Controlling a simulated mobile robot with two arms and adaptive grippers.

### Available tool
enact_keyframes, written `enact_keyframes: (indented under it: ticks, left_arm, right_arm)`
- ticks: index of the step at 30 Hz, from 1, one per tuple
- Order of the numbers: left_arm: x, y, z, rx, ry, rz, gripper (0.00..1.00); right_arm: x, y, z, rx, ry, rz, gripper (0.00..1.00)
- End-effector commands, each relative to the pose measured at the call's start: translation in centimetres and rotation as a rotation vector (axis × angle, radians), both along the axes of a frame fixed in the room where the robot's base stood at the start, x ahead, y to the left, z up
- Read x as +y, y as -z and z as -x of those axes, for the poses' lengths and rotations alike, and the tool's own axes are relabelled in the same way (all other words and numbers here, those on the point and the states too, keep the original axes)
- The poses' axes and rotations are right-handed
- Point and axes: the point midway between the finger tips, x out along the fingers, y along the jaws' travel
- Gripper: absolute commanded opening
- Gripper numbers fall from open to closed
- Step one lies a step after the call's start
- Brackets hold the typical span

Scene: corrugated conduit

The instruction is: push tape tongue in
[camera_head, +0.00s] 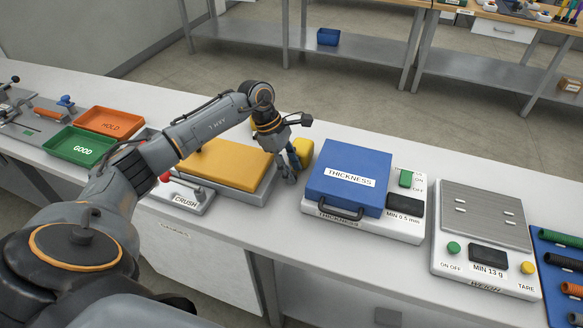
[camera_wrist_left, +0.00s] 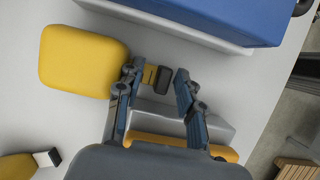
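The yellow tape measure (camera_head: 304,152) stands on the bench between the crush unit and the thickness gauge. In the left wrist view its rounded yellow case (camera_wrist_left: 82,62) is to the left of my left gripper (camera_wrist_left: 157,76). A short yellow tongue (camera_wrist_left: 150,75) with a dark end (camera_wrist_left: 163,79) shows between the two fingers, which are apart. The left finger is close to the case and partly covers where the tongue meets it; I cannot tell if they touch. In the head view the gripper (camera_head: 289,178) points down beside the case. My right gripper is not in view.
The blue-lidded thickness gauge (camera_head: 352,180) is close on the right. The crush unit with its yellow pad (camera_head: 222,164) is close on the left. A scale (camera_head: 484,217) stands farther right. Green (camera_head: 80,146) and orange (camera_head: 110,122) trays are at left.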

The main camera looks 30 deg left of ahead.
Motion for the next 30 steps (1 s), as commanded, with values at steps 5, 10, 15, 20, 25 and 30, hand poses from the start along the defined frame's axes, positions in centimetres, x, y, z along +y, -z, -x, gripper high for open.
enact_keyframes:
  ticks: [5, 10, 15, 20, 25, 30]
  left_arm:
    - [0.0, 0.0, 0.1, 0.002, 0.001, 0.000, 0.38]
    - [0.6, -1.5, 0.1, 0.000, 0.001, 0.000, 0.38]
    - [2.0, -4.8, 0.4, -0.002, -0.001, -0.003, 0.38]
    - [3.1, -7.8, 0.7, -0.002, 0.000, -0.001, 0.38]
    - [4.1, -10.1, 1.0, 0.000, 0.001, 0.000, 0.38]
    - [4.4, -11.0, 1.1, 0.001, 0.001, 0.000, 0.38]
  right_arm:
    - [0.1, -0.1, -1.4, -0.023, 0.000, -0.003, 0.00]
    - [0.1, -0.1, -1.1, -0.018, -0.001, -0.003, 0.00]
    - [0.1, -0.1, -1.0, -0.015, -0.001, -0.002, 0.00]
    - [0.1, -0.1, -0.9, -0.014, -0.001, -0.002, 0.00]
    - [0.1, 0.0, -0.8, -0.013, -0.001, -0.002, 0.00]
    - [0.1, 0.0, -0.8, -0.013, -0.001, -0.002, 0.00]
